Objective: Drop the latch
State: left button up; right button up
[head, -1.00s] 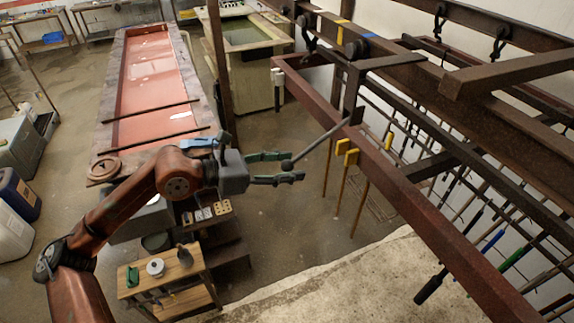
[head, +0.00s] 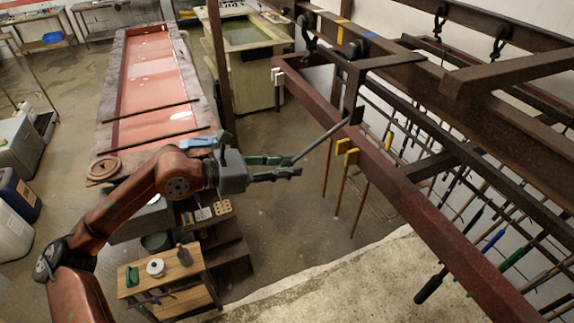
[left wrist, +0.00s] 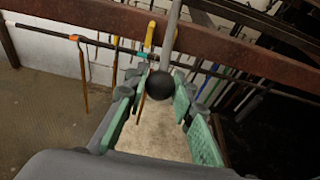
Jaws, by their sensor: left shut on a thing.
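The latch is a thin grey lever (head: 322,138) that slopes down to the left from a dark bracket on the red-brown rail (head: 420,203). It ends in a round black knob (left wrist: 160,84), seen in the left wrist view. My left gripper (head: 291,165) has green-padded fingers and is shut on the knob, hiding it in the head view. In the left wrist view the fingers lie on both sides of the knob, and the lever runs up from it toward the rail. My right gripper is not in view.
Yellow-topped tools (head: 347,157) hang just right of the lever. Long rods hang in the rack behind the rail. A small wooden stand (head: 160,277) is below my left arm. A long trough (head: 158,85) stands behind. The floor beneath the lever is open.

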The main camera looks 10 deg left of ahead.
pick_arm(q)
jog(key=shift+w+d+f+b, duration=0.15)
jog(key=shift+d+f+b, duration=0.1)
jog(key=shift+f+b, duration=0.3)
jog(key=w+d+f+b, duration=0.3)
jog(key=d+f+b, duration=0.1)
jog(key=d+f, duration=0.1)
jog(key=shift+w+f, duration=0.15)
jog(key=shift+f, duration=0.3)
jog(key=x, duration=0.1)
jog(key=b+x, duration=0.1)
jog(key=x, duration=0.1)
jog(key=shift+f, duration=0.4)
jog(key=shift+c, duration=0.2)
jog(key=shift+b+x, duration=0.55)
jog(key=shift+x, duration=1.35)
jog(key=shift+c, duration=0.2)
jog(key=shift+r+b+x, duration=0.2)
jog(key=shift+x, duration=1)
jog(key=shift+r+b+x, duration=0.2)
jog(key=shift+x, duration=1)
jog(key=shift+c, duration=0.3)
jog(key=o, duration=1.1)
jog(key=shift+w, duration=0.15)
jog(key=shift+a, duration=0.1)
